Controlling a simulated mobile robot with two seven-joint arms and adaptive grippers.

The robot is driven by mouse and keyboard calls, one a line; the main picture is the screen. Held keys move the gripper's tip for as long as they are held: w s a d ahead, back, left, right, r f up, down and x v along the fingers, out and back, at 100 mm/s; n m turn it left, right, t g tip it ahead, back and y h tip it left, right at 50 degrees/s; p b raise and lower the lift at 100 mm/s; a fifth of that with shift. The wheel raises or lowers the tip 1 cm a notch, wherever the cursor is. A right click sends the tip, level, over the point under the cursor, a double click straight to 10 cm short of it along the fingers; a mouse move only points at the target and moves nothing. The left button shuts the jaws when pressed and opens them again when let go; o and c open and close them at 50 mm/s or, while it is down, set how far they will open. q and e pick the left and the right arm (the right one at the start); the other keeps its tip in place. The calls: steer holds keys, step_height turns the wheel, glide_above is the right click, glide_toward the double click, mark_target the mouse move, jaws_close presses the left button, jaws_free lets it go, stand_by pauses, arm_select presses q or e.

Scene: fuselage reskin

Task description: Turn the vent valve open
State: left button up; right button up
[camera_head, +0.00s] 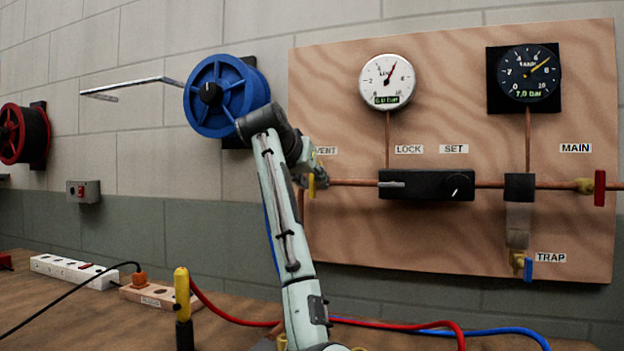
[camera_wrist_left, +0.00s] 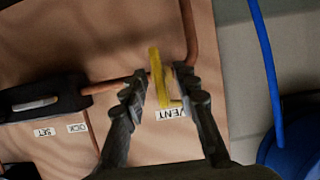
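The vent valve's yellow handle (camera_head: 311,186) shows beside my left gripper (camera_head: 304,178), at the left edge of the wooden panel. In the left wrist view the handle (camera_wrist_left: 160,78) is between the two dark fingers of my left gripper (camera_wrist_left: 161,84). The fingers stand apart, with a visible gap to the handle on the left side. Contact on the right side is hard to tell. The VENT label (camera_wrist_left: 171,114) is just below the handle in that view. In the head view my wrist partly covers the valve and label. My right gripper is not in view.
The panel (camera_head: 450,245) carries two gauges (camera_head: 387,82) (camera_head: 526,75), a black regulator block (camera_head: 425,185), a red MAIN handle (camera_head: 599,188) and a blue TRAP handle (camera_head: 528,270). A blue hose reel (camera_head: 212,95) is behind my arm. Hoses and power strips lie on the bench.

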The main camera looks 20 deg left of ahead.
arm_select(q)
steer(key=shift+w, duration=0.15)
jaws_close()
stand_by(0.4)
steer(key=n+h, duration=0.1)
steer(key=n, duration=0.1)
steer(key=n+h, duration=0.2)
steer(key=shift+a+f+n+t, duration=0.2)
steer(key=shift+n+t, duration=0.1)
steer(key=shift+n, duration=0.1)
steer(key=n+h, duration=0.2)
steer(key=n, duration=0.2)
steer(key=shift+a+f+t+h, duration=0.1)
steer(key=shift+t+h, duration=0.2)
steer(key=shift+t, duration=0.1)
steer(key=n, duration=0.2)
steer(key=n+t+h, duration=0.1)
steer(key=n, duration=0.1)
steer(key=shift+f+n+t, duration=0.1)
steer(key=shift+n+t, duration=0.2)
steer(key=shift+h, duration=0.3)
